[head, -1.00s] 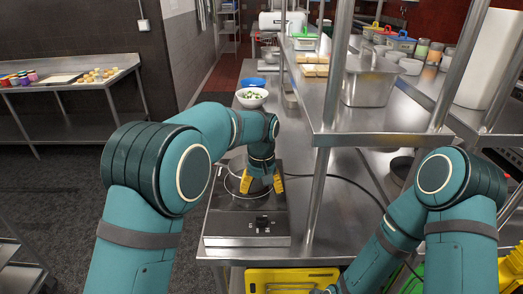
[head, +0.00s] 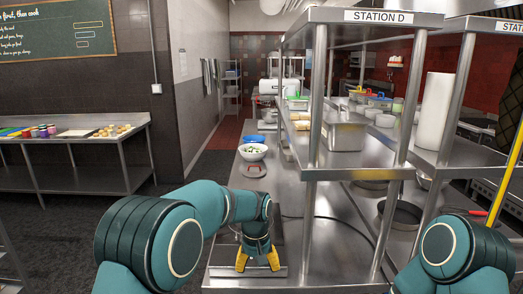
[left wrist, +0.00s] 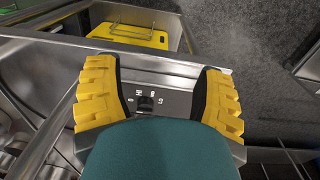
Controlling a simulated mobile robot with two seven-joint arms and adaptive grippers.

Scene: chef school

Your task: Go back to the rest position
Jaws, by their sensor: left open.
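My left gripper (head: 257,264) is open and empty, fingers pointing down, over the front of the steel cooker (head: 222,271). In the left wrist view the yellow fingers (left wrist: 157,98) are spread wide on either side of the cooker's knob panel (left wrist: 170,101), with nothing between them. My left arm (head: 228,206) reaches in from the left and hides much of the cooker. My right arm (head: 447,247) is bent at the lower right; its gripper is outside the picture.
Steel shelving (head: 357,175) with posts stands on the counter between my arms. A white bowl of food (head: 252,152) and a small reddish item (head: 255,171) lie beyond the cooker. A pan (head: 400,213) is at the right. Floor is open at left.

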